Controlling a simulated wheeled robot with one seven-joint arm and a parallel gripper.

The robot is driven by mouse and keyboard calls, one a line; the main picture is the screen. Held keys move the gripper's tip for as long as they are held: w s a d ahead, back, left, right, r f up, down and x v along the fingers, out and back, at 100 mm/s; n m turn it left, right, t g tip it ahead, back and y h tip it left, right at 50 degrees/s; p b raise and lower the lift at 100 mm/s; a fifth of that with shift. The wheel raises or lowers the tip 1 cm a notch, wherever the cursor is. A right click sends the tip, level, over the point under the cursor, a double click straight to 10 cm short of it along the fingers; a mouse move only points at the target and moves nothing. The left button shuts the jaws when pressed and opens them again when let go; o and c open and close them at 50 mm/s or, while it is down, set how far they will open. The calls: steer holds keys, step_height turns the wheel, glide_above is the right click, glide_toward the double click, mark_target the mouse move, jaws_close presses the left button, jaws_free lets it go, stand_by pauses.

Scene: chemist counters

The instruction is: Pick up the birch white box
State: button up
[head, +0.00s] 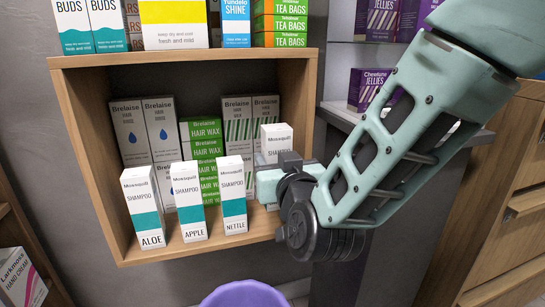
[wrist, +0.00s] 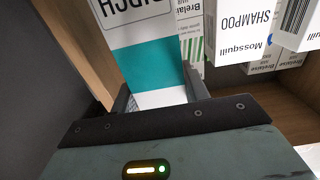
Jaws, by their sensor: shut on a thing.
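The birch white box (wrist: 150,62), white with a teal band and upside-down lettering ending in "RCH", stands between my gripper's two fingers in the wrist view. My gripper (wrist: 158,97) is shut on it. In the head view the box (head: 276,139) shows its white upper part marked "Mosquill SHAMPOO" at the right of the cubby. My gripper (head: 280,165) covers its lower part there. Its top is higher in the picture than the neighbouring shampoo boxes. Whether its base touches the shelf is hidden.
Similar aloe (head: 143,207), apple (head: 187,201) and nettle (head: 232,194) boxes stand to the left in the wooden cubby (head: 88,165). Hair rinse (head: 160,128) and green hair wax boxes (head: 204,150) stand behind. The cubby's right wall is close to my gripper. A purple bin (head: 244,295) is below.

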steer(key=b+v, duration=0.2)
steer(key=v, duration=0.7)
steer(key=shift+f, duration=0.2)
